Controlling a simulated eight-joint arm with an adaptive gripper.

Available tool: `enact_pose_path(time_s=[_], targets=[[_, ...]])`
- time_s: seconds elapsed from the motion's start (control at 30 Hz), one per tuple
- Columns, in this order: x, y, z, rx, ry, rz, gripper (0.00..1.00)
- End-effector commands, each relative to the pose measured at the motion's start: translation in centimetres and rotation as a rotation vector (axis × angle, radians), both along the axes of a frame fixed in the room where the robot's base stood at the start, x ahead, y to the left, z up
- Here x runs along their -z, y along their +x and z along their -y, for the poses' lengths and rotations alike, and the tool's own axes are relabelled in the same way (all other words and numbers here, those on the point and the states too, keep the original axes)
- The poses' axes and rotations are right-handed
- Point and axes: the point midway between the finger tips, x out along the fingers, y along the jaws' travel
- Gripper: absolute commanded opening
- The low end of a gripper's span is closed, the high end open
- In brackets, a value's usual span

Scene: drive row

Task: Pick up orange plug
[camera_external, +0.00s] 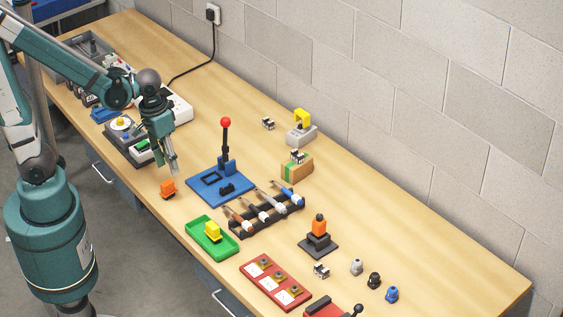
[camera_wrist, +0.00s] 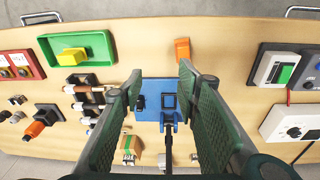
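An orange block-like piece (camera_external: 168,185) with a dark lower part lies on the table near its front edge. It also shows in the wrist view (camera_wrist: 182,50), just beyond the tip of the right finger. A second orange piece (camera_external: 319,224) stands upright on a black stepped stand (camera_external: 318,245); the wrist view shows it at the left (camera_wrist: 36,129). I cannot tell for sure which is the orange plug. My gripper (camera_external: 173,172) points down above the table, close to the first orange piece. In the wrist view its fingers (camera_wrist: 160,82) are apart with nothing between them.
A blue base with a red-knobbed lever (camera_external: 226,150) stands right of my gripper. A tool rack (camera_external: 265,215), a green tray (camera_external: 195,225) with a yellow block and a red panel (camera_external: 262,282) lie towards the right. Grey boxes (camera_external: 125,150) are on the left.

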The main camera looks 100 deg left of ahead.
Motion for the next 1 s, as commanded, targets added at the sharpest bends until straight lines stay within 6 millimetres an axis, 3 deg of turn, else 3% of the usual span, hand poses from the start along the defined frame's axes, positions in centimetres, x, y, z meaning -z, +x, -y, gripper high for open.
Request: enact_pose_path(time_s=[0.2, 0.4, 1.0], targets=[[2.6, -1.3, -2.4, -0.109, -0.035, -0.064, 0.32], [4.0, -2.2, -3.5, -0.171, -0.056, -0.101, 0.32], [4.7, -2.5, -3.8, -0.189, -0.061, -0.111, 0.32]])
